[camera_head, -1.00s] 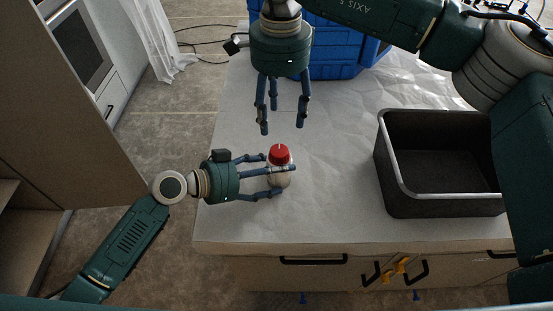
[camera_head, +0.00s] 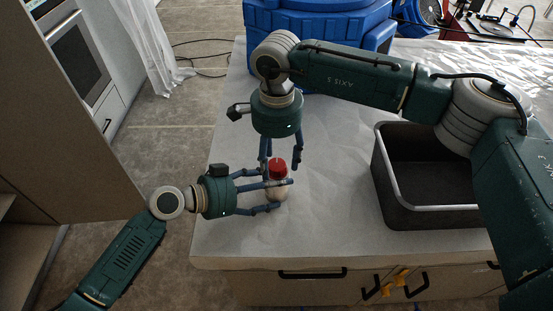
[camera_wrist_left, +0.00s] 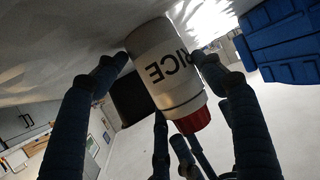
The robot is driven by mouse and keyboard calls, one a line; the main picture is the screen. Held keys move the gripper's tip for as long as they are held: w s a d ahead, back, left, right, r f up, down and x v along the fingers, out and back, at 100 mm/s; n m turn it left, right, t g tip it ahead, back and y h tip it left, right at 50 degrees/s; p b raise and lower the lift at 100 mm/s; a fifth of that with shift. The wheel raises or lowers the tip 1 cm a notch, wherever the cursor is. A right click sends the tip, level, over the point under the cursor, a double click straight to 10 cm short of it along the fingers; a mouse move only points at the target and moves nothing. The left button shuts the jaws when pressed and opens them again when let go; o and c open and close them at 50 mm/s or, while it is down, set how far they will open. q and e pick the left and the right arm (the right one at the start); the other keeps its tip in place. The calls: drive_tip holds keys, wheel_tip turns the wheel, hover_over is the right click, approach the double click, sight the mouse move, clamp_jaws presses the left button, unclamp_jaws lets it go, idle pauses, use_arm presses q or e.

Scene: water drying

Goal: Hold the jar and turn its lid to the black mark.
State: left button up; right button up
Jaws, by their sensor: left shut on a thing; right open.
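A pale jar (camera_head: 277,195) with a red lid (camera_head: 278,169) stands upright on the counter. My left gripper (camera_head: 282,195) reaches in from the left and is shut on the jar's body. In the left wrist view the jar (camera_wrist_left: 165,65) appears upside down with black letters reading RICE, and its red lid (camera_wrist_left: 193,121) points down. My right gripper (camera_head: 281,166) is open, pointing down at the lid, with fingers behind and beside it. Whether they touch the lid I cannot tell. I cannot make out the black mark.
A black open bin (camera_head: 385,185) with a pale rim stands on the counter to the right. A blue crate (camera_head: 340,25) is at the back. The white counter (camera_head: 330,220) is clear around the jar. Drawers with black handles (camera_head: 312,274) are along the front.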

drive_tip(key=shift+f, duration=0.1)
drive_tip(key=c, duration=1.1)
drive_tip(key=shift+m, duration=0.3)
drive_tip(key=shift+c, duration=0.2)
drive_tip(key=m, duration=0.3)
drive_tip(key=shift+m, duration=1.9)
drive_tip(key=shift+w, duration=0.1)
drive_tip(key=o, duration=1.1)
drive_tip(key=shift+o, duration=0.2)
